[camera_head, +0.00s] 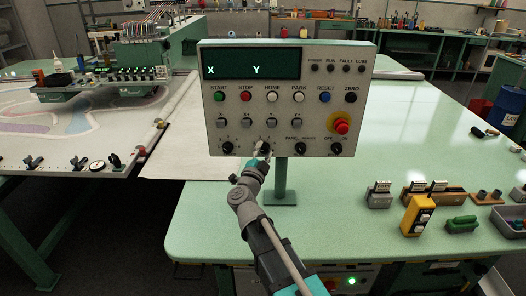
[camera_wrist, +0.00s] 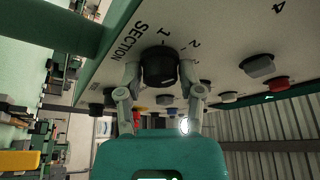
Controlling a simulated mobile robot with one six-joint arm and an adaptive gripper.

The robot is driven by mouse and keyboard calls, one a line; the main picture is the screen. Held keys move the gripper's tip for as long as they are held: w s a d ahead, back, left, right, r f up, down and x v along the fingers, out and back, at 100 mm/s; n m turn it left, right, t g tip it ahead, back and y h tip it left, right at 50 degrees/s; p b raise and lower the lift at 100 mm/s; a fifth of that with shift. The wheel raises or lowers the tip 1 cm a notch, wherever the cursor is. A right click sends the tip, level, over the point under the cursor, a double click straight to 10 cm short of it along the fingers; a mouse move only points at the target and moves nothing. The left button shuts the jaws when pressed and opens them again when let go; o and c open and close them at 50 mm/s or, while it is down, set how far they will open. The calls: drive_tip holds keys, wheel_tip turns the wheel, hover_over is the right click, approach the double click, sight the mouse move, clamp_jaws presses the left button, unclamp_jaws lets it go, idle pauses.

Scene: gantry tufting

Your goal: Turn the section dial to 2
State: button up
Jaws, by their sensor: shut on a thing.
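The section dial (camera_wrist: 159,66) is a round black knob on the pale control panel. In the wrist view it sits beside the printed word SECTION, with a 1 and further numerals around it. My gripper (camera_wrist: 160,78) has one finger on each side of the dial and is shut on it. In the head view my gripper (camera_head: 259,157) reaches the panel's lower edge at the dial (camera_head: 265,148), partly covering it. I cannot tell which numeral the dial points to.
The control panel (camera_head: 290,78) stands on a post above the green table (camera_head: 340,215). Other black dials (camera_head: 227,148) (camera_head: 300,148) flank the section dial, and a red emergency button (camera_head: 342,126) is at right. A yellow box (camera_head: 417,215) stands on the table.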

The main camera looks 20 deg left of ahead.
drive_tip(key=o, duration=1.2)
drive_tip(key=shift+c, duration=0.2)
drive_tip(key=shift+s, duration=0.1)
